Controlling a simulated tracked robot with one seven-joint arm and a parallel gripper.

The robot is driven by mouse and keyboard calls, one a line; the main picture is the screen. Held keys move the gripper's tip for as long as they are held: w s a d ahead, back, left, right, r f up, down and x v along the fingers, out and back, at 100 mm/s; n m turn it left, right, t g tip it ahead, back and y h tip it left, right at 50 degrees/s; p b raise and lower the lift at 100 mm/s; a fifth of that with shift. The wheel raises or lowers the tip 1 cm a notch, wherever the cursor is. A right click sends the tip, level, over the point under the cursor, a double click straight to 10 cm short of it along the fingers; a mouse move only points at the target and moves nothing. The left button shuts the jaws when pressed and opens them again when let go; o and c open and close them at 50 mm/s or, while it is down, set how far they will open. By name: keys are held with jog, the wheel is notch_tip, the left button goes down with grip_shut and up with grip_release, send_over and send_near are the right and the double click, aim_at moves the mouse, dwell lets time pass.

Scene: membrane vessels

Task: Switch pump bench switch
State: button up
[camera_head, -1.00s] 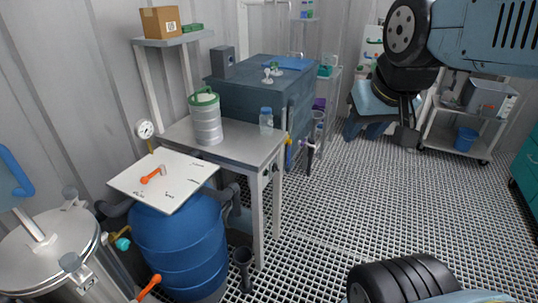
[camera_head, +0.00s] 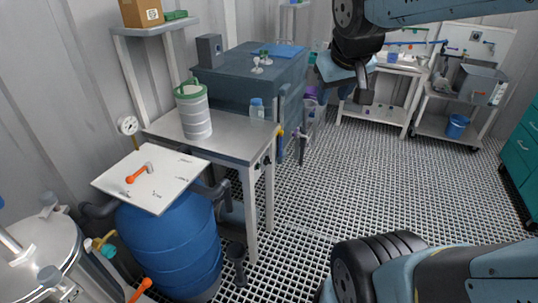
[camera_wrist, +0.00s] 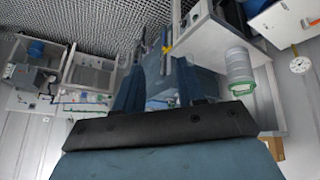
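The pump bench (camera_head: 225,135) is a grey metal-topped table at the centre-left of the head view. Small dark knobs or switches (camera_head: 262,162) sit on its right side panel, too small to tell their setting. A white vessel with a green rim (camera_head: 195,112) and a clear blue-capped bottle (camera_head: 257,109) stand on its top. My gripper (camera_head: 364,92) hangs in the air to the right of the bench, apart from it. In the wrist view, its two fingers (camera_wrist: 160,85) are spread with a gap between them, holding nothing.
A blue barrel (camera_head: 170,245) under a white board (camera_head: 150,178) with an orange handle stands before the bench. A dark blue tank (camera_head: 262,85) is behind it. A white-framed cart (camera_head: 460,115) is at the back right. The grid floor (camera_head: 390,165) right of the bench is open.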

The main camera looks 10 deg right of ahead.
jog(key=w+d+f+n+t, duration=0.1)
jog(key=w+d+f+n, duration=0.15)
jog(key=w, duration=0.75)
jog(key=w+d+f+n+t, duration=0.1)
jog(key=w+d+f+n, duration=0.15)
jog(key=w, duration=0.65)
jog(key=w+d+f+n+t, duration=0.1)
jog(key=w+d+f, duration=0.3)
jog(key=w, duration=0.6)
jog(key=w+d+f+n+y, duration=0.2)
jog(key=w+f+n, duration=0.1)
jog(key=w+f, duration=0.5)
jog(key=n+t+y, duration=0.1)
jog(key=n+y, duration=0.6)
jog(key=y, duration=0.7)
send_near(268, 161)
jog(key=x, duration=0.7)
jog(key=shift+w+d+f, duration=0.15)
jog(key=shift+w+f, duration=0.15)
jog(key=shift+w, duration=0.15)
jog(key=shift+c, duration=0.3)
